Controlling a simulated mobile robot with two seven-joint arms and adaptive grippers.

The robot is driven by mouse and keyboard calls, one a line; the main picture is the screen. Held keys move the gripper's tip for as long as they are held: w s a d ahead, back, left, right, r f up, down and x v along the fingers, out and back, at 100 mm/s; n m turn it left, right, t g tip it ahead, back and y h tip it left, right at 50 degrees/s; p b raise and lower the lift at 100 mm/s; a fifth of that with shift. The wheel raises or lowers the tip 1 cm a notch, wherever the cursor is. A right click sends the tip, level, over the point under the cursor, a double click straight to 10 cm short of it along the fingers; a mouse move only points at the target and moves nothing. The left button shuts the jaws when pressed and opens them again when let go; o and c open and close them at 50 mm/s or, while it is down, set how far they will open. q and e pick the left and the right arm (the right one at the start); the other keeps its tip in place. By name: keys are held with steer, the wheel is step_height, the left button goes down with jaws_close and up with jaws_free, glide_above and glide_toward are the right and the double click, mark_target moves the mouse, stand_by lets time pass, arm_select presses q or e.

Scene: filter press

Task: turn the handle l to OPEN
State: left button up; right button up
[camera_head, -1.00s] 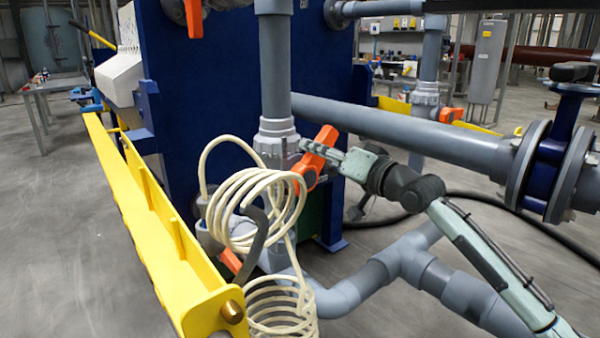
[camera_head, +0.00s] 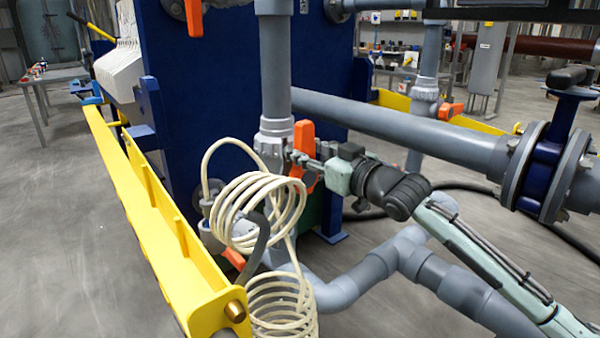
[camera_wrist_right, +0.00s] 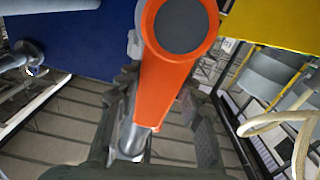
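An orange valve handle (camera_head: 304,140) stands about upright on the grey valve of the thick vertical pipe. I take it as handle l; no label is readable. My right gripper (camera_head: 303,164) reaches it from the right in the head view. In the right wrist view the handle (camera_wrist_right: 168,75) runs down between the two dark fingers of my right gripper (camera_wrist_right: 160,115). It lies close to the left finger, and a gap shows beside the right finger, so the gripper looks open around it. My left gripper is not in view.
A coiled cream hose (camera_head: 262,210) hangs just left of and below the handle. A yellow beam (camera_head: 160,215) runs along the left. Another orange handle (camera_head: 233,258) sits lower down. Grey pipes (camera_head: 410,135) cross behind my arm. The floor at left is clear.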

steer(key=o, duration=0.5)
steer(key=shift+s+a+f, duration=0.15)
steer(key=shift+s+a, duration=0.15)
steer(key=shift+a, duration=0.1)
steer(key=shift+c, duration=0.2)
steer(key=shift+w+d, duration=0.1)
steer(key=shift+d, duration=0.05)
steer(key=p+v, duration=0.2)
steer(key=v, duration=0.5)
steer(key=shift+d, duration=0.2)
steer(key=shift+w, duration=0.1)
